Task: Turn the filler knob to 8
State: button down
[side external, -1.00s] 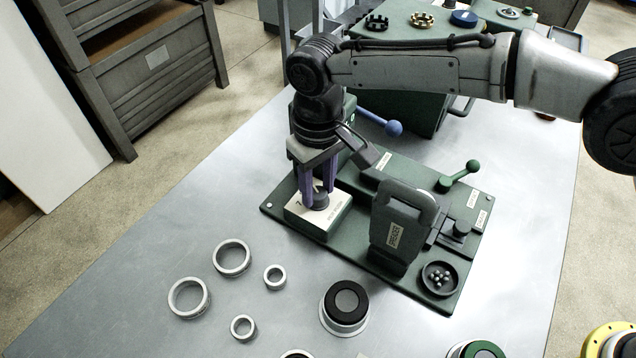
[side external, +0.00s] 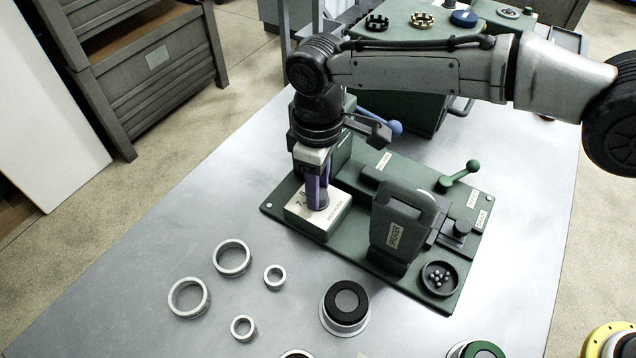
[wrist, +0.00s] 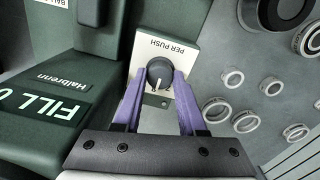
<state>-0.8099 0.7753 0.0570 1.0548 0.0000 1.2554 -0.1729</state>
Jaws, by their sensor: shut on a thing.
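The filler knob (wrist: 159,74) is a round dark knob with a pale pointer line, on a white plate marked PER PUSH. In the side view the plate (side external: 334,215) sits at the left end of the green grinder base, with the digits 7 and 8 showing near the knob. My gripper (side external: 318,197) has purple fingers pointing down, shut on the knob. In the wrist view the gripper (wrist: 160,82) has one finger on each side of the knob. The pointer line runs toward the bottom of that view; the number it meets cannot be read.
The black-handled grinder unit (side external: 398,228) stands right of the plate.

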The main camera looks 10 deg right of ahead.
jog(key=shift+r, duration=0.1)
jog(key=shift+c, duration=2.3)
grip_release()
notch_tip(320, 180, up, 14)
